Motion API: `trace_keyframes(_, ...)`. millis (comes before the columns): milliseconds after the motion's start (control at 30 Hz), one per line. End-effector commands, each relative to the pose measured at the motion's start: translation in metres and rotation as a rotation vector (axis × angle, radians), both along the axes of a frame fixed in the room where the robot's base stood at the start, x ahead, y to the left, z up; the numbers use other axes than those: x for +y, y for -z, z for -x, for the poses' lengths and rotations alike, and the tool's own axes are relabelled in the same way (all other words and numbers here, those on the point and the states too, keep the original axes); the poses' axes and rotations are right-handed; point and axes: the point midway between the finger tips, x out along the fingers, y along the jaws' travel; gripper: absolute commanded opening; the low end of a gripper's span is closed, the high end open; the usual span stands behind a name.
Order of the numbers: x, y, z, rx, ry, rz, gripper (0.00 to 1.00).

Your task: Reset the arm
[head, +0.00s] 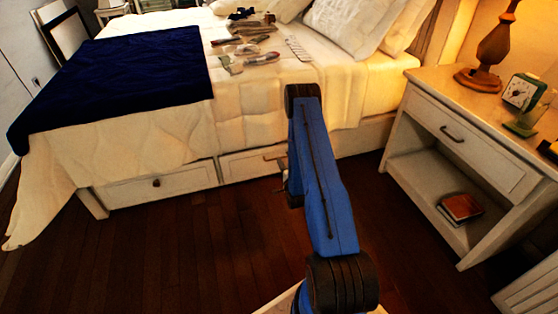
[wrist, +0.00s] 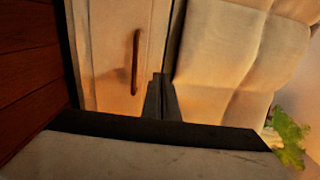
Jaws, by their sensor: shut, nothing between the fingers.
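My blue arm (head: 322,175) reaches forward from the bottom of the head view, in front of the bed's side. My gripper is mostly hidden behind the arm there. In the wrist view my gripper (wrist: 160,78) is shut and empty, its dark fingers together. Behind the fingers are a white drawer front (wrist: 110,50) with a dark handle (wrist: 135,62) and pale bedding (wrist: 218,50). I cannot tell the exact gap between the fingertips and these surfaces.
The bed (head: 255,120) carries a dark blue blanket (head: 120,80) and several small items. A white nightstand (head: 480,130) stands at right with a lamp (head: 495,45), a clock (head: 520,92) and a book (head: 461,207) on its shelf. The wooden floor (head: 150,250) is clear at left.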

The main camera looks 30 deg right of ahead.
Motion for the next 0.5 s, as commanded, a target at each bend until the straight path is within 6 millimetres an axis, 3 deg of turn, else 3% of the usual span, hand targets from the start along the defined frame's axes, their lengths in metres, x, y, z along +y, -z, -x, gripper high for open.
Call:
trace_keyframes(200, 0.007, 0.000, 0.026, 0.001, 0.000, -0.001, 0.00)
trace_keyframes(500, 0.010, -0.001, 0.033, -0.001, -0.001, -0.001, 0.00)
